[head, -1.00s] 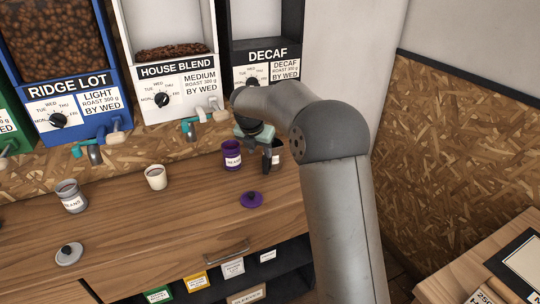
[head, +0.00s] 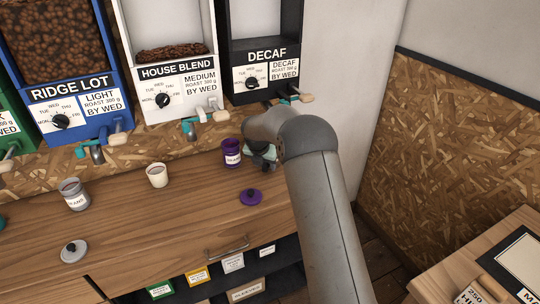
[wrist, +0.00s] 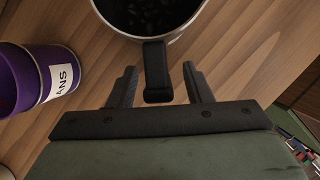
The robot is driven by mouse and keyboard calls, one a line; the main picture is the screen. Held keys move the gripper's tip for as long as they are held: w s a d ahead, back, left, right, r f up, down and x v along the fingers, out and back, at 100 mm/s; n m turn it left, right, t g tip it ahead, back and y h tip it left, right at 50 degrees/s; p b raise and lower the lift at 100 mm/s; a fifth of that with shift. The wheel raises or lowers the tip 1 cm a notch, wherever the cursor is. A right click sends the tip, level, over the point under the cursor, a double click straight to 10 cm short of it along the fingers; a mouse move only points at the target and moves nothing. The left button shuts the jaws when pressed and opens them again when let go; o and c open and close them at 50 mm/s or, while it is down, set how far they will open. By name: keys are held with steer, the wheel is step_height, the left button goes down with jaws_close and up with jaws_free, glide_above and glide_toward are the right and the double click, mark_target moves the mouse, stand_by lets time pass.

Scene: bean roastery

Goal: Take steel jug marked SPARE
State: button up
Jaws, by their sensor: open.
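In the wrist view a round steel jug (wrist: 184,30) with a black handle (wrist: 155,80) stands at the top edge, partly cut off. Dark contents, perhaps beans, show inside it. No SPARE marking shows in this view. My gripper (wrist: 159,70) is open, with one finger on each side of the handle. I cannot tell whether either finger touches it. In the head view my gripper (head: 262,158) is low over the counter at the right of the purple canister, and it hides most or all of the jug.
A purple canister (head: 231,154) stands close left of my gripper; it also shows in the wrist view (wrist: 18,85). Its purple lid (head: 250,197) lies in front. Dispensers stand behind.

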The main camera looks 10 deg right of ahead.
steer(key=shift+f, duration=0.1)
jaws_close()
steer(key=shift+r, duration=0.2)
